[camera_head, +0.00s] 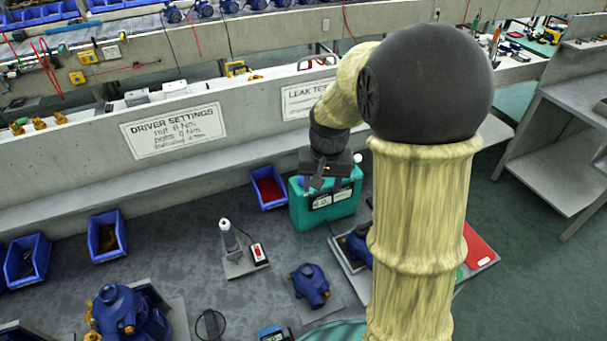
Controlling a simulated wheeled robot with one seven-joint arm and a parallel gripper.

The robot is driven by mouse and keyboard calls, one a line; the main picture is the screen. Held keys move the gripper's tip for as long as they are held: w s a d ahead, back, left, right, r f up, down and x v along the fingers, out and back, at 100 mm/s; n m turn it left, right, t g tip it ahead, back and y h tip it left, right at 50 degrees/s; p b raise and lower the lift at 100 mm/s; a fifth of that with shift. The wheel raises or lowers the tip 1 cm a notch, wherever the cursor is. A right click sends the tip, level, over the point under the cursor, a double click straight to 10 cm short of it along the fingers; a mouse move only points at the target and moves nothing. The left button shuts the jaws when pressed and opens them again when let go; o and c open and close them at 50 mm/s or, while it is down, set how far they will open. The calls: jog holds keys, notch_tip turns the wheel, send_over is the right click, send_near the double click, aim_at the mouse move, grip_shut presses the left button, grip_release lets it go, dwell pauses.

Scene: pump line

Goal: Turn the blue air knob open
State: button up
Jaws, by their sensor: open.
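A teal box (340,208) with a dark label on its front stands on the bench below the "LEAK TEST" sign. A small blue part (303,182) shows at its upper left, beside my fingers. It may be the blue air knob, but it is mostly hidden and its turn position cannot be told. My gripper (317,184) points down at the top left of the teal box, with its fingers apart. I cannot tell whether the fingers touch or surround the blue part.
A red-filled blue bin (268,188) sits just left of the teal box. A blue pump (310,285) lies on a grey mat in front. A white-tipped tool (228,240) stands in a holder. My arm hides the area right of the box.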

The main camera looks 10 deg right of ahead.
jog(key=w+r+m+g+p, duration=0.1)
jog(key=w+m, duration=0.3)
jog(key=w, duration=1.4)
jog(key=shift+a+r+g+p, duration=0.3)
jog(key=shift+r+p, duration=0.15)
jog(key=shift+r, duration=0.25)
notch_tip(320, 180, down, 17)
jog(key=p, duration=0.3)
jog(key=shift+f+p, duration=0.2)
jog(key=shift+p, duration=0.1)
jog(key=c, duration=1)
